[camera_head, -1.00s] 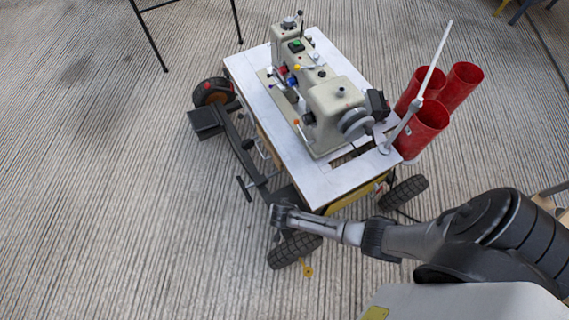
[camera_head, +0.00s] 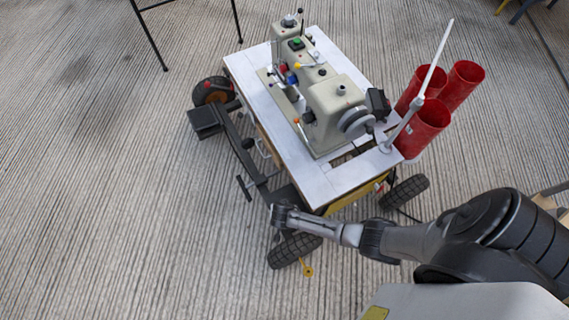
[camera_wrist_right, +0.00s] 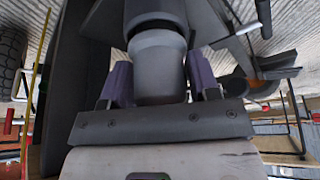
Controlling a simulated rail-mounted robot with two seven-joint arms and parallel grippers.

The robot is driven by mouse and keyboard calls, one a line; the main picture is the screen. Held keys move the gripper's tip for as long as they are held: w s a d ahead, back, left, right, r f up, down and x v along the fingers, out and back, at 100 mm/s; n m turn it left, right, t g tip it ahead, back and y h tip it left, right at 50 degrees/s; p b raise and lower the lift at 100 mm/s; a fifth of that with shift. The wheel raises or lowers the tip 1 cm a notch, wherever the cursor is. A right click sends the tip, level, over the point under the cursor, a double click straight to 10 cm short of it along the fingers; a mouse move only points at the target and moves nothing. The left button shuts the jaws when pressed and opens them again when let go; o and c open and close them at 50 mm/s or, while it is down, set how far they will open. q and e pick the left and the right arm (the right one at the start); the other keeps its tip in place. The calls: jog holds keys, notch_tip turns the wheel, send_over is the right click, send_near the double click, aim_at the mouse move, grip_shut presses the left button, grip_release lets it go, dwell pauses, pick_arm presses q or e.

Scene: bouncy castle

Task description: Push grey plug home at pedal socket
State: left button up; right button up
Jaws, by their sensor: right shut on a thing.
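My right gripper (camera_head: 281,216) is at the near left corner of the wheeled sewing machine table, low beside a tyre. In the right wrist view its two purple-padded fingers (camera_wrist_right: 158,84) are shut on the grey plug (camera_wrist_right: 158,62), a rounded grey cylinder. The plug's far end meets a darker round collar (camera_wrist_right: 155,14), which may be the pedal socket. I cannot tell how deep the plug sits. In the head view the plug and socket are too small and hidden to make out. My left gripper is not in view.
The white tabletop (camera_head: 344,180) carries a beige sewing machine (camera_head: 333,110). Red cylinders (camera_head: 466,82) and a white rod stand at its right. A black frame bar (camera_head: 238,146) runs along the left side, with tyres (camera_head: 294,251) at the corners. The ribbed floor at left is clear.

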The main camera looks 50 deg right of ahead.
jog(key=shift+f, duration=0.25)
jog(key=o, duration=1.1)
jog(key=shift+c, duration=0.2)
jog(key=p+v, duration=0.8)
jog(key=v, duration=0.5)
jog(key=shift+r, duration=0.4)
jog(key=shift+a, duration=0.1)
